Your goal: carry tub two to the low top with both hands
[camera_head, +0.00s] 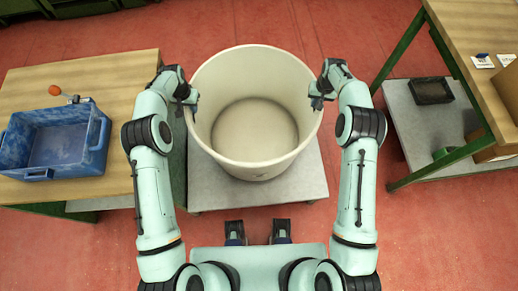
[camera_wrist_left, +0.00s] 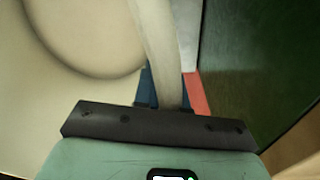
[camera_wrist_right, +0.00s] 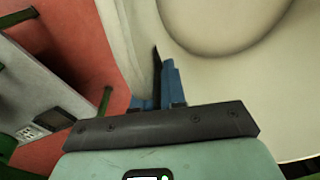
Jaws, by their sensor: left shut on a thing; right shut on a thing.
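A large round cream tub (camera_head: 255,125), open and empty, stands upright between my two arms in the head view. No number shows on it. My left gripper (camera_head: 192,99) is shut on the left rim, and the tub wall (camera_wrist_left: 157,45) runs between its fingers in the left wrist view. My right gripper (camera_head: 316,98) is shut on the right rim; its blue fingers (camera_wrist_right: 162,85) sit at the wall in the right wrist view. A low grey top (camera_head: 250,192) lies beneath the tub. I cannot tell whether the tub's base touches it.
A wooden table (camera_head: 110,75) at the left holds a blue crate (camera_head: 55,172) and a small orange-ended item (camera_head: 56,90). At the right, a wooden bench (camera_head: 480,35) stands over a grey lower shelf (camera_head: 408,115) with a dark tray (camera_head: 431,91). Red floor shows in front.

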